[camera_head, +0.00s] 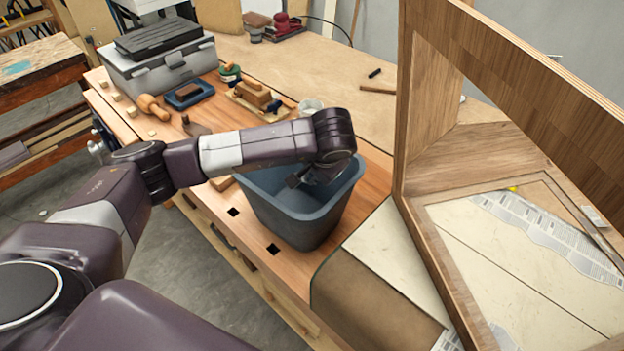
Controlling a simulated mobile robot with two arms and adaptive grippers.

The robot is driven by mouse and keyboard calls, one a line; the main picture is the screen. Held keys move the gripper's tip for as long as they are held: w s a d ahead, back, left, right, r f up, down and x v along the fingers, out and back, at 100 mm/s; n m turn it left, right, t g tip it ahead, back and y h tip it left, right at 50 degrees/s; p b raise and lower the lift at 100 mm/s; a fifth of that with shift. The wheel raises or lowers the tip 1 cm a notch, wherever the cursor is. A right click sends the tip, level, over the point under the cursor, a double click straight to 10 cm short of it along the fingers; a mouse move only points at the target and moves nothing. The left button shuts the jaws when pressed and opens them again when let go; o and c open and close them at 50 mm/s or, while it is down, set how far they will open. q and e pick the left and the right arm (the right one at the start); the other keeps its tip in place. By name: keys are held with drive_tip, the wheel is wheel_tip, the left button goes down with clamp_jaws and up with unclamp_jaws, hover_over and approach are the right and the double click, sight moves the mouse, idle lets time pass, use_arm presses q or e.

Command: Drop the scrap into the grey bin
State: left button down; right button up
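The grey bin (299,217), blue-grey and open at the top, stands upright on the wooden workbench near its front edge. My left arm reaches in from the left and bends down over the bin. My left gripper (296,183) points down at the bin's mouth, its lower part inside the rim. Its fingertips are small and dark, and I cannot tell whether they are open or shut. No scrap can be made out; the bin's floor is mostly hidden by the arm and the near wall. My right gripper is not in view.
A grey toolbox (165,75), a mallet (152,106) and planes (254,94) lie on the bench (374,180) behind the arm. A covered block (375,290) adjoins the bin's right.

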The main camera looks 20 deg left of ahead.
use_arm(q)
wheel_tip(320, 180, down, 2)
drive_tip(key=shift+f, duration=0.1)
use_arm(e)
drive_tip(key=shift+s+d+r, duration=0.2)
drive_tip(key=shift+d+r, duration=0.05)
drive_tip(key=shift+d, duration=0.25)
use_arm(q)
drive_tip(key=shift+f+b, duration=0.6)
drive_tip(key=c, duration=2.2)
unclamp_jaws()
drive_tip(key=shift+r, duration=0.1)
drive_tip(key=shift+o, duration=0.2)
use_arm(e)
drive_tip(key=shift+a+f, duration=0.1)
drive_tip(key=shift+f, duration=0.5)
